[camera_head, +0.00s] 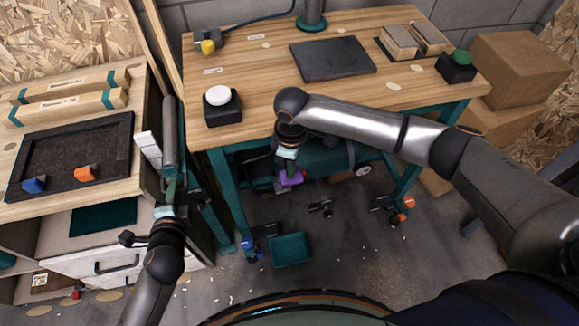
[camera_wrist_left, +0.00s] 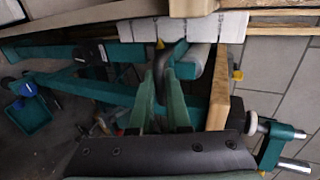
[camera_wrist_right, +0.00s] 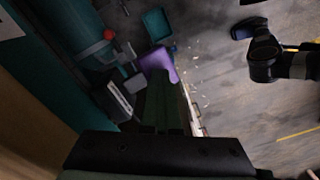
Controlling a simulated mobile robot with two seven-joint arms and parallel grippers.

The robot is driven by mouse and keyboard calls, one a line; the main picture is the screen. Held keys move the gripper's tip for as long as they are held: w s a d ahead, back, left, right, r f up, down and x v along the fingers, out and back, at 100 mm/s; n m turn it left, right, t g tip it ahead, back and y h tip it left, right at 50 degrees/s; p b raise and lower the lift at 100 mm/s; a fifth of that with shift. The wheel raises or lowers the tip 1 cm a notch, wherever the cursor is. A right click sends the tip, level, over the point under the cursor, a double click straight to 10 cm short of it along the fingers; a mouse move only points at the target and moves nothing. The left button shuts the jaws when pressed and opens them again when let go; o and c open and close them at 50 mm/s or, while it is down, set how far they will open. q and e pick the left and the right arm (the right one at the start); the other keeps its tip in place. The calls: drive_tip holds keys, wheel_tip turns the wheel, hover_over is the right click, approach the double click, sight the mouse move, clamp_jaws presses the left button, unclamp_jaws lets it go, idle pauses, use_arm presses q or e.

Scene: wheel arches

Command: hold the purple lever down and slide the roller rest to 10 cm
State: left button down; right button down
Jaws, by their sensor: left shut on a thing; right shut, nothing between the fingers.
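The purple lever (camera_head: 291,179) sits under the middle workbench. It also shows in the right wrist view (camera_wrist_right: 158,64). My right gripper (camera_head: 286,163) is shut and empty, with its fingertips (camera_wrist_right: 164,100) right at the lever; I cannot tell whether they press on it. A grey roller (camera_head: 169,135), apparently the roller rest, stands in the gap between the two benches. My left gripper (camera_head: 171,198) is below it. In the left wrist view its green fingers (camera_wrist_left: 167,85) are shut on a dark bent handle (camera_wrist_left: 186,68) beside the roller. A white marked strip (camera_head: 148,151) lies next to the roller.
The workbench top (camera_head: 265,80) carries a white button (camera_head: 219,96), a dark mat (camera_head: 332,58) and a green button (camera_head: 461,57). A dark tray (camera_head: 70,155) is on the left bench. A teal bin (camera_head: 290,249) stands on the floor. Cardboard boxes (camera_head: 520,70) are at right.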

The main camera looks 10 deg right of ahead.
use_arm(q)
drive_tip(key=shift+w+r, duration=0.1)
drive_tip(key=shift+r, duration=2.2)
use_arm(e)
wheel_tip(320, 180, up, 7)
use_arm(q)
drive_tip(key=shift+f, duration=0.1)
drive_tip(key=c, duration=0.6)
unclamp_jaws()
drive_tip(key=shift+f, duration=0.1)
drive_tip(key=shift+c, duration=0.2)
